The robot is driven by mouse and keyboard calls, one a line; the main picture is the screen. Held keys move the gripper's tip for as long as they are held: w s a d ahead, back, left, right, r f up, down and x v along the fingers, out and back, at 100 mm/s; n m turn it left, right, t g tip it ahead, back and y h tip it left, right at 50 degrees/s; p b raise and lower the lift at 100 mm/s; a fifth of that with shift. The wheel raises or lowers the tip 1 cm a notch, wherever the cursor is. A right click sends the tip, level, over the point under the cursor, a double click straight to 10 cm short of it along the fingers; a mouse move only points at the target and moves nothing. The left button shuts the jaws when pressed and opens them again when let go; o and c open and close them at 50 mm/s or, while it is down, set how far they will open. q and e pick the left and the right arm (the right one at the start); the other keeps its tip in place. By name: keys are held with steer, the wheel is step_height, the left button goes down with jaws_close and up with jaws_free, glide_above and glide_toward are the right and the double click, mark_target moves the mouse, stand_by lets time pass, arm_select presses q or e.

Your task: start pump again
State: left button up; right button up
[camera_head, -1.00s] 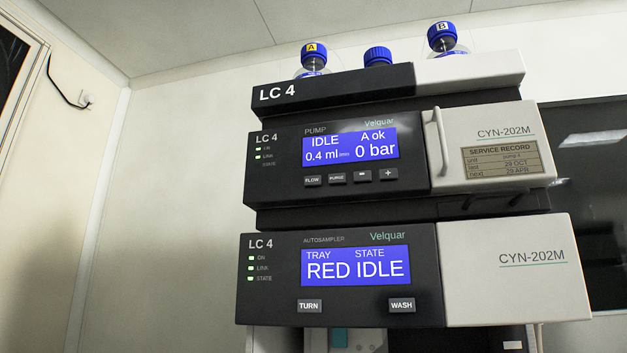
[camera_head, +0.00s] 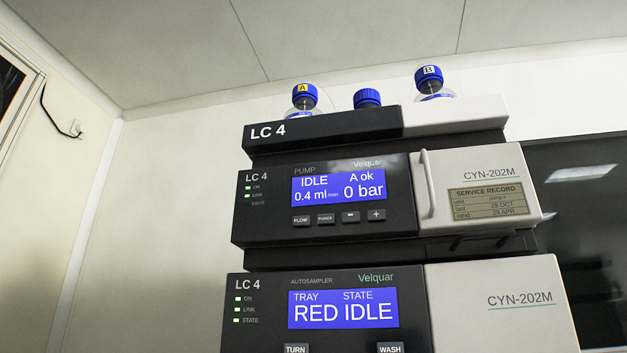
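The pump module (camera_head: 270,220) is the upper unit of the LC 4 stack. Its blue display (camera_head: 338,178) reads IDLE, A ok, 0.4 ml/min and 0 bar. Below the display are a FLOW button (camera_head: 301,220), a PURGE button (camera_head: 325,218), a minus button (camera_head: 350,216) and a plus button (camera_head: 376,214). The ON and LINK lights beside it are green; the third light, labelled ERROR as far as I can read, looks dark. Neither of my grippers shows.
The autosampler (camera_head: 262,325) below shows TRAY RED and STATE IDLE, with TURN and WASH buttons at the bottom edge. Bottles A (camera_head: 305,97) and B (camera_head: 430,80) and a blue cap (camera_head: 367,98) stand on top. A pale door with a handle (camera_head: 428,185) covers the pump's right side.

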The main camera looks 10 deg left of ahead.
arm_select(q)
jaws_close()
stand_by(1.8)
